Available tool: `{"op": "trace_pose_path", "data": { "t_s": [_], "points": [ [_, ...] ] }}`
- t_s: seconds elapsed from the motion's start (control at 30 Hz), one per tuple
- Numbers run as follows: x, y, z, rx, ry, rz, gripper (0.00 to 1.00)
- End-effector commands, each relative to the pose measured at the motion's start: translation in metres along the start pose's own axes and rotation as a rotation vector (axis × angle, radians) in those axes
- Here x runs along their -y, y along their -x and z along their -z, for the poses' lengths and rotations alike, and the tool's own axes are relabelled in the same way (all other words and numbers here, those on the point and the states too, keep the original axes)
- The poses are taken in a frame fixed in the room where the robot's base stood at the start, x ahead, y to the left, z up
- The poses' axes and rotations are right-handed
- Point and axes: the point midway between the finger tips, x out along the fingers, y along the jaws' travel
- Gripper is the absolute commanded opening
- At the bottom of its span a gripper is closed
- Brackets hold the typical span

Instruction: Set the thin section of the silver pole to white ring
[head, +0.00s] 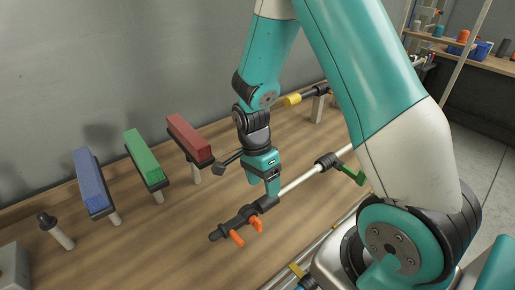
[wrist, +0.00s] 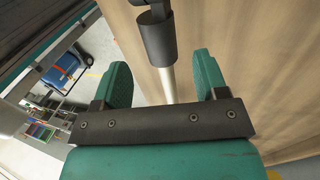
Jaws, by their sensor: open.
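The silver pole (head: 300,179) runs diagonally above the wooden bench, between a black end with two orange knobs (head: 245,231) and a black collar with a green lever (head: 351,174). My gripper (head: 270,188) points down at the pole near its black end. In the wrist view, my gripper (wrist: 162,65) is open, with one teal finger on each side of the silver pole (wrist: 171,82). A black sleeve (wrist: 158,42) lies just beyond the fingertips. I cannot tell how deep the pole sits between the fingers. I cannot make out a white ring in either view.
Blue (head: 91,180), green (head: 142,152) and red (head: 189,138) blocks stand on posts along the wall. A short black-topped post (head: 58,231) is at left. A yellow-ended rod (head: 292,99) lies behind my arm. Bare bench (head: 170,235) is free in front of the blocks.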

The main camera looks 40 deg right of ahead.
Motion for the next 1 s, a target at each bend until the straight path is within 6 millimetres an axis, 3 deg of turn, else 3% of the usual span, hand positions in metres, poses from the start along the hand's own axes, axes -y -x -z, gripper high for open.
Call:
{"op": "trace_pose_path", "data": {
  "t_s": [0.3, 0.5, 0.7, 1.0],
  "points": [
    [0.002, 0.081, 0.000, 0.000, 0.000, 0.007, 0.67],
    [0.001, 0.112, 0.000, 0.000, 0.000, 0.004, 0.67],
    [0.000, 0.123, 0.000, 0.000, 0.000, 0.001, 0.67],
    [0.000, 0.123, 0.000, 0.000, 0.000, 0.001, 0.67]
  ]
}}
